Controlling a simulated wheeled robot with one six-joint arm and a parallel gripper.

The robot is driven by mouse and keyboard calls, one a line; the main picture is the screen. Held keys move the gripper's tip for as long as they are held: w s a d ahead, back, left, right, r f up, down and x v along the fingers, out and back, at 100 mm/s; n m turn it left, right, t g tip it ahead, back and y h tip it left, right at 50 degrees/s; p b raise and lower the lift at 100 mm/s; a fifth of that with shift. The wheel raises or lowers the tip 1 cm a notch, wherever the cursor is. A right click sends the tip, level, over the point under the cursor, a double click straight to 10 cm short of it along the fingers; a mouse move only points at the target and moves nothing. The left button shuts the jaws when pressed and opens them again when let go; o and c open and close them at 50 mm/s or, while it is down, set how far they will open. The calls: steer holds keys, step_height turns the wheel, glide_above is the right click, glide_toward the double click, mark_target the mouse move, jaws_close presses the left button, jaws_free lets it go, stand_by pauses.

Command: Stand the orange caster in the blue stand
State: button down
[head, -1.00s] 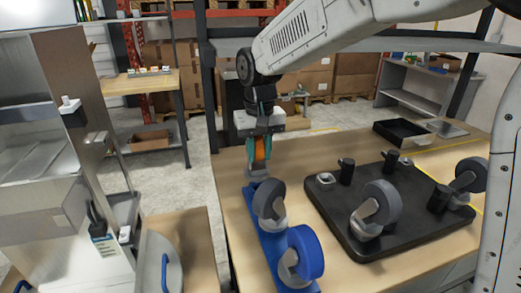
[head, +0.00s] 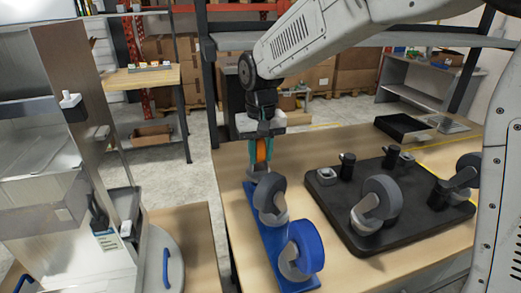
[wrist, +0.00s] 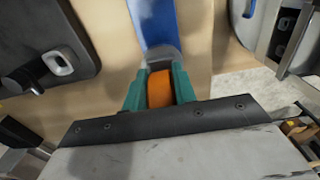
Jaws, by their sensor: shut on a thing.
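My gripper (head: 262,153) has teal fingers shut on the orange caster (head: 261,149), with its orange wheel between them. In the wrist view my gripper (wrist: 158,90) pinches the orange wheel (wrist: 160,90), and the caster's grey metal part shows beyond it. The caster is at the far end of the blue stand (head: 267,238), whose blue strip (wrist: 156,22) also shows in the wrist view. I cannot tell whether the caster touches or sits in the stand. A grey caster (head: 271,195) and a blue caster (head: 304,247) stand on the nearer part of the stand.
A black board (head: 345,236) to the right carries grey-wheeled casters (head: 380,198), black posts (head: 347,164) and a small metal fitting (head: 326,176). A black tray (head: 402,127) is at the table's back. A metal cabinet (head: 65,150) stands left, beyond a gap.

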steer(key=shift+f, duration=0.8)
steer(key=c, duration=1)
jaws_free()
steer(key=shift+c, duration=0.2)
steer(key=shift+r, duration=0.1)
